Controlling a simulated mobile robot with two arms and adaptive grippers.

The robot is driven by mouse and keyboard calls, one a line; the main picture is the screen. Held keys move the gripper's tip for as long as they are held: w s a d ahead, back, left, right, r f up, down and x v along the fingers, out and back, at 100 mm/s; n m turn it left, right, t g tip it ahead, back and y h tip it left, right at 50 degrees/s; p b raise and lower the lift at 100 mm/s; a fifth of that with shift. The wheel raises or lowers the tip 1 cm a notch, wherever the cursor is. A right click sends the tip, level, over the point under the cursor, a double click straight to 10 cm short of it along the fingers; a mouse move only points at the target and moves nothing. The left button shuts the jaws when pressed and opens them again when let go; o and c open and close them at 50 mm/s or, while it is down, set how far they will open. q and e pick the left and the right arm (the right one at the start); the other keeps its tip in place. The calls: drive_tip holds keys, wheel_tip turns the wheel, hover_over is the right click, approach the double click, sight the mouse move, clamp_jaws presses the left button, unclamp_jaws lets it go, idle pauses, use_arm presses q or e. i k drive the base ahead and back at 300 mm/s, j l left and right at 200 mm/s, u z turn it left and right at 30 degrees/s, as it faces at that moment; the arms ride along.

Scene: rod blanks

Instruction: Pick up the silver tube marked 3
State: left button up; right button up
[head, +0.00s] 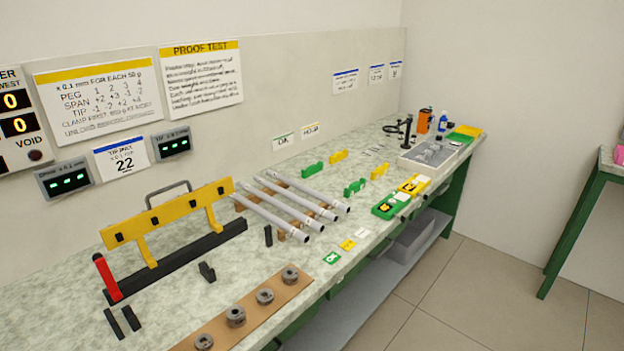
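Several silver tubes lie side by side on the bench, near the middle of the head view. The nearest tube (272,211) and the farthest tube (309,190) are parallel and slant from the wall side toward the front edge. They rest across brown supports (244,208). Small dark marks show near their front ends, but they are too small to read, so I cannot tell which tube is marked 3. Neither of my grippers is in view.
A yellow barrier with a handle (176,216) stands left of the tubes, by a red-ended black bar (106,276). Grey weights sit on a brown strip (253,317) in front. Green and yellow blocks (355,187) and a grey tray (430,153) are farther right.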

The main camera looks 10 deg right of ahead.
sight(346, 209)
drive_tip(key=i+l+u, duration=0.15)
drive_tip(key=l, duration=0.2)
drive_tip(key=i+l+u, duration=0.1)
drive_tip(key=l, duration=0.25)
drive_tip(key=i+l+u, duration=0.25)
drive_tip(key=l, duration=0.5)
drive_tip(key=i+l+u, duration=0.15)
drive_tip(key=l, duration=0.25)
drive_tip(key=i+l+u, duration=0.15)
drive_tip(key=l, duration=0.25)
